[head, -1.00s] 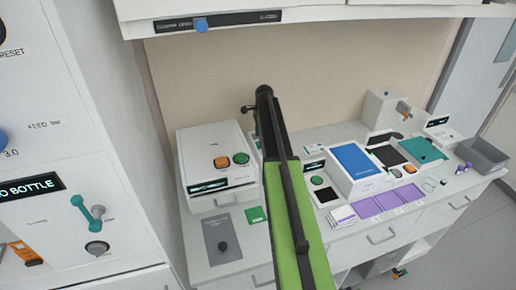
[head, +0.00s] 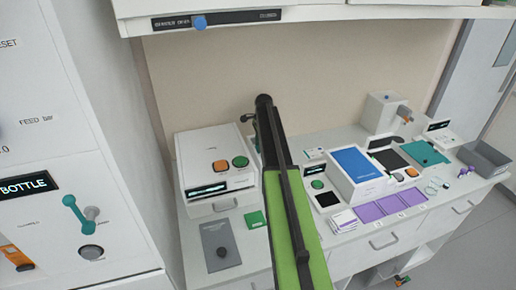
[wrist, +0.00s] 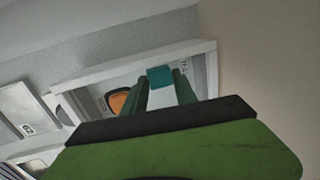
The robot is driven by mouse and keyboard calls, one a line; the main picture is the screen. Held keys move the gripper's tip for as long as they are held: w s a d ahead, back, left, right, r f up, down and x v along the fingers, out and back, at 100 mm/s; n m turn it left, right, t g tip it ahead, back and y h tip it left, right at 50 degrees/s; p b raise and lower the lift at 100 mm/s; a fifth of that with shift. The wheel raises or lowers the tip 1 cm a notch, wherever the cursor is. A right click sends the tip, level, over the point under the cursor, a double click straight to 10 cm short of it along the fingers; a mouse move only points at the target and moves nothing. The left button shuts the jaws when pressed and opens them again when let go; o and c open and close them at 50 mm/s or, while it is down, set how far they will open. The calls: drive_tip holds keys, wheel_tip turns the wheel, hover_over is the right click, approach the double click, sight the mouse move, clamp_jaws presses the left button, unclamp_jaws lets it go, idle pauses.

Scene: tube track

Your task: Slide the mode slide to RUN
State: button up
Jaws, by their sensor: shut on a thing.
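In the wrist view, my gripper (wrist: 162,92) has its two dark green fingers either side of a small teal block (wrist: 160,76) and is shut on it. The block stands at a white panel with an orange part (wrist: 118,101) to its left. I cannot read the lettering there, so I cannot tell whether the block is the mode slide's knob or where RUN lies. In the head view, my green arm reaches toward the back wall. The fingers and what they hold are not clear there.
A white device (head: 216,185) with orange and green buttons stands left of my arm. An overhead strip carries a blue knob (head: 199,22).

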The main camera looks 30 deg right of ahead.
drive_tip(key=shift+s+d, duration=0.25)
drive_tip(key=shift+d, duration=0.6)
drive_tip(key=shift+s+d, duration=0.25)
drive_tip(key=shift+d, duration=0.55)
drive_tip(key=shift+s+d, duration=0.25)
drive_tip(key=shift+d, duration=0.6)
drive_tip(key=o, duration=0.8)
wheel_tip(320, 180, up, 7)
drive_tip(key=p, duration=0.7)
